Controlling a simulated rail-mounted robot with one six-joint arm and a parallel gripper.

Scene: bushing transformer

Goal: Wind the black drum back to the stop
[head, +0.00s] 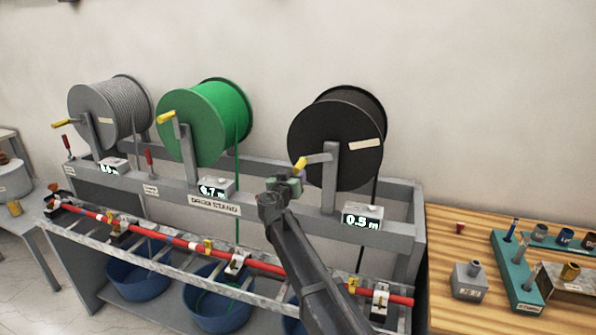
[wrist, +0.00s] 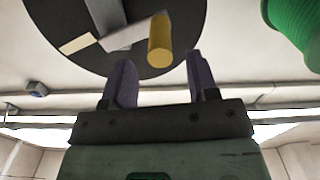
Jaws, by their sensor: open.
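The black drum (head: 325,140) stands at the right end of the drum stand, with a cream label on its face. Its crank ends in a yellow handle (head: 300,164) at the drum's lower left. A counter box (head: 362,216) below it reads 0.5 m. My gripper (head: 284,184) is just below and left of the handle in the head view. In the wrist view the yellow handle (wrist: 160,40) lies beyond and between the two open fingers (wrist: 160,82), apart from them. The black drum (wrist: 90,30) fills the upper left there.
A green drum (head: 205,122) and a grey drum (head: 110,112) stand to the left, each with a yellow crank handle. A red rod (head: 180,240) runs along the front rail. Blue tubs (head: 140,275) sit below. A wooden bench (head: 465,235) with parts is at right.

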